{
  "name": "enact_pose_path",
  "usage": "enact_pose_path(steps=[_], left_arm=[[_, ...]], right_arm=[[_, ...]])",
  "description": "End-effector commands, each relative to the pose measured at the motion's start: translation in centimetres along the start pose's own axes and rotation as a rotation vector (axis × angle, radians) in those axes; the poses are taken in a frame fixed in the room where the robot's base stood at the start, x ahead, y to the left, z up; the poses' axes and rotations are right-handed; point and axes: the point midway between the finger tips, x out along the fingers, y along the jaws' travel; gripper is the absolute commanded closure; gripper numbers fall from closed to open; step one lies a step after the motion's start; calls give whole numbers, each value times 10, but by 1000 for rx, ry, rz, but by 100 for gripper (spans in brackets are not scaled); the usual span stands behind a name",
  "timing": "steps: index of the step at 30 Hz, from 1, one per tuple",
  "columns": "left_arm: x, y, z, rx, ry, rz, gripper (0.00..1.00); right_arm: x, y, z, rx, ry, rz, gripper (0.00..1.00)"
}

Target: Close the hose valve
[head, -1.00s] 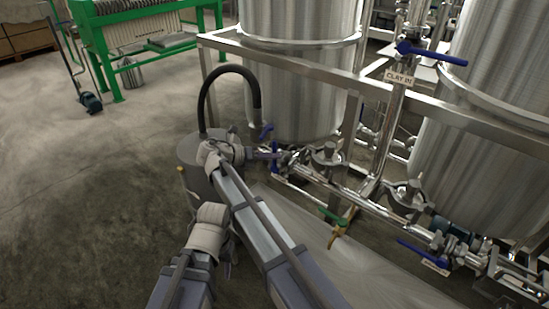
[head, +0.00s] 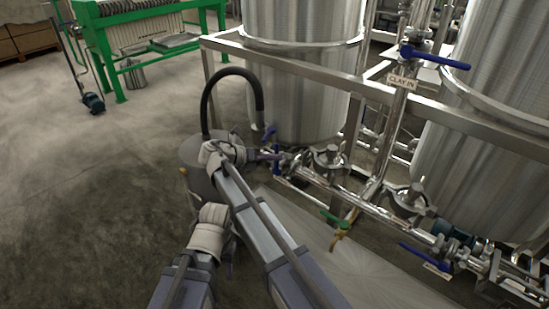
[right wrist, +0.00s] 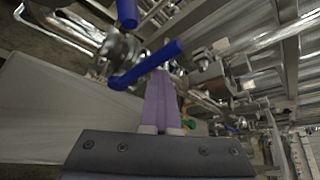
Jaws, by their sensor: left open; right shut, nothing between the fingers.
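The black hose (head: 233,72) arches from the grey drum (head: 196,152) to the pipework under the left steel tank. Blue valve levers show there, one upright near the hose end (head: 269,134). In the right wrist view a blue lever (right wrist: 146,66) slants just past my fingertips, and a second blue handle (right wrist: 127,12) shows above it. My right gripper (head: 277,155) is shut and empty, its purple fingers (right wrist: 164,98) close to the slanting lever; I cannot tell whether they touch it. My left gripper (head: 227,244) is low beside my right forearm, largely hidden, and away from the valves.
A steel frame (head: 290,68) surrounds the tanks (head: 301,85). A green-handled tap (head: 336,222), a blue lever on the "CLAY IN" pipe (head: 434,57) and another low blue lever (head: 424,257) are to the right. Open floor lies left, before a green press (head: 104,48).

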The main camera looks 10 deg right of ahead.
Motion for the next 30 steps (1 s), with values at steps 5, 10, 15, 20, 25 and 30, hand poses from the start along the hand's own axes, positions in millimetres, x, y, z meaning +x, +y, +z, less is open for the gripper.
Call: enact_pose_path(steps=[5,10,15,20,25,30], left_arm=[[-23,-2,1,0,0,0,50],[-48,-5,3,0,0,0,50],[-75,-7,4,0,0,0,50],[-92,-9,5,0,0,0,50],[-96,-9,6,0,0,0,50],[-94,-9,6,0,0,0,50]], right_arm=[[-11,-11,23,1,-23,3,100],[-21,-28,39,2,-21,2,100],[-31,-46,55,2,-17,1,100],[-36,-59,64,2,-12,-1,100],[-38,-62,66,2,-10,-2,100],[-37,-62,64,3,-8,-2,100]])
